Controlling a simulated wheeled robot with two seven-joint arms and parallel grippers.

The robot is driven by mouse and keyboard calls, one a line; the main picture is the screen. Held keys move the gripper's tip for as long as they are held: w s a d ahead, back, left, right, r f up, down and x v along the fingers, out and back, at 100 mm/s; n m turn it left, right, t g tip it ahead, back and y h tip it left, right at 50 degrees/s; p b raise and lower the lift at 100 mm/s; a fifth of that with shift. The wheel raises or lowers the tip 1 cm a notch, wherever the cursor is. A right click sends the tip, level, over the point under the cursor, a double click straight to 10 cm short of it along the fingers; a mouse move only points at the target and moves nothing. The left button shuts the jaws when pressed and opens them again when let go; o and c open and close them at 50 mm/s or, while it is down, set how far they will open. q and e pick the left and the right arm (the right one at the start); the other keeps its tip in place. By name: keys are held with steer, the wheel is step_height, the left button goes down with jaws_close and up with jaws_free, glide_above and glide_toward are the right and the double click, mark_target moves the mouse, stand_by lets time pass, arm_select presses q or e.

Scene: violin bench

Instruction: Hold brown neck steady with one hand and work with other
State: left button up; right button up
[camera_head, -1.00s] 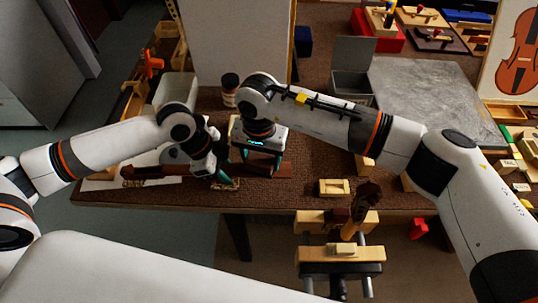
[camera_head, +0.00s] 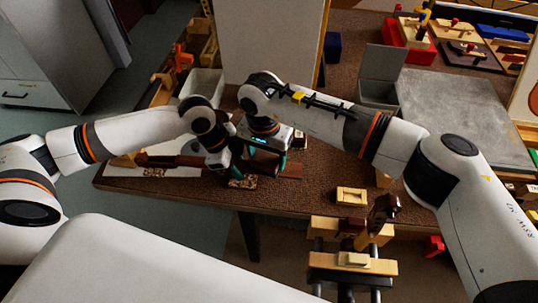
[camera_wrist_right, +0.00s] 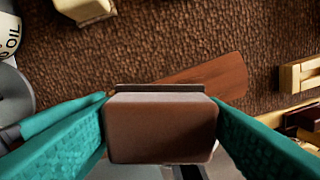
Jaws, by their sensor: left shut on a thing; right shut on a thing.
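The brown neck (camera_head: 291,171) lies lengthwise near the bench's front edge, its darker end to the left. My left gripper (camera_head: 231,169) is shut on the neck around its middle; the arm partly hides the contact. My right gripper (camera_head: 262,163) is just to its right, over the neck, shut on a brown block with a grey upper edge. In the right wrist view this block (camera_wrist_right: 160,132) sits between the teal fingers, and part of the neck (camera_wrist_right: 212,80) shows behind it. Whether the block touches the neck I cannot tell.
A small wooden box (camera_head: 351,196) lies right of the neck. A wooden vise (camera_head: 352,262) stands at the front edge with a dark scroll piece (camera_head: 384,212). A grey slab (camera_head: 460,115) covers the right. A patterned piece (camera_head: 243,182) lies before the grippers. Bare bench (camera_head: 320,160) shows between.

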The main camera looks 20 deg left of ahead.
mark_target(254, 159)
steer(key=a, duration=0.1)
steer(key=s, duration=0.1)
steer(key=s+a, duration=0.1)
steer(key=shift+a+r+y, duration=0.25)
steer(key=shift+a+y, duration=0.05)
steer(key=shift+y, duration=0.1)
steer(key=shift+w+d+r, duration=0.1)
steer(key=shift+w+d, duration=0.3)
steer(key=shift+d, duration=0.65)
steer(key=shift+w+d+r, duration=0.1)
steer(key=shift+w+d, duration=0.3)
steer(key=shift+d, duration=0.7)
steer(key=shift+w+d, duration=0.4)
steer(key=shift+d, duration=0.65)
steer(key=d, duration=0.2)
steer(key=w+d, duration=0.1)
steer(key=d, duration=0.1)
steer(key=shift+w+d+f, duration=0.15)
steer(key=shift+d, duration=0.25)
step_height(254, 159, up, 6)
steer(key=shift+r, duration=1.55)
steer(key=shift+f, duration=0.1)
